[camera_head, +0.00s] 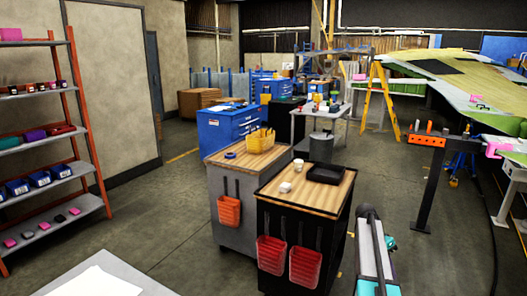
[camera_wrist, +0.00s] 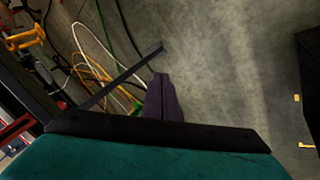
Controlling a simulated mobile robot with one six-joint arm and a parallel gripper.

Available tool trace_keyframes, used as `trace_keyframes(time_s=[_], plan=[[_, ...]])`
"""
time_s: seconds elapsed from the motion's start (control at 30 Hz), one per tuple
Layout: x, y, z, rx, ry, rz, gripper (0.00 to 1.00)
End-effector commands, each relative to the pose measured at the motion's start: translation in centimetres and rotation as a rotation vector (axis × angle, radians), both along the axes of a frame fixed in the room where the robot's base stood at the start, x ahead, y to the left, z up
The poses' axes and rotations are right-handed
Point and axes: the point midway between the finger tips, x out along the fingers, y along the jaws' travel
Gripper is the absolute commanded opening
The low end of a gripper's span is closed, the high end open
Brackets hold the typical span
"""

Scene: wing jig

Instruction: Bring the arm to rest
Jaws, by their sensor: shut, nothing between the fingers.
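My arm (camera_head: 370,250) shows at the bottom of the head view, right of the black cart, as pale links with teal parts. In the wrist view my gripper (camera_wrist: 160,82) is a dark pair of fingers close together, pointing away over bare grey floor. The fingers are shut and hold nothing that I can see. In the head view I cannot make out the fingers clearly.
A black cart (camera_head: 303,188) with red bins stands close left of my arm. A grey cart (camera_head: 223,180) is behind it. An orange-topped stand (camera_head: 430,165) is to the right. Cables (camera_wrist: 95,50) lie on the floor in the wrist view. Open floor (camera_head: 450,240) lies right.

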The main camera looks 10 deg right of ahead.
Motion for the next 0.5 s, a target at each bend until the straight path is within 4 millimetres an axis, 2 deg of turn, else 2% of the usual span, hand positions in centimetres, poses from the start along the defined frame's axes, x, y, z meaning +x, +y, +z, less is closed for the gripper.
trace_keyframes(time_s=[0.03,0.1,0.27,0.5], plan=[[0.0,2.0,-1.9,0.020,0.016,0.029,0.00],[0.0,4.3,-4.1,0.045,0.035,0.066,0.00],[-0.4,9.5,-9.1,0.105,0.079,0.151,0.00],[-2.5,17.2,-15.9,0.197,0.149,0.279,0.00]])
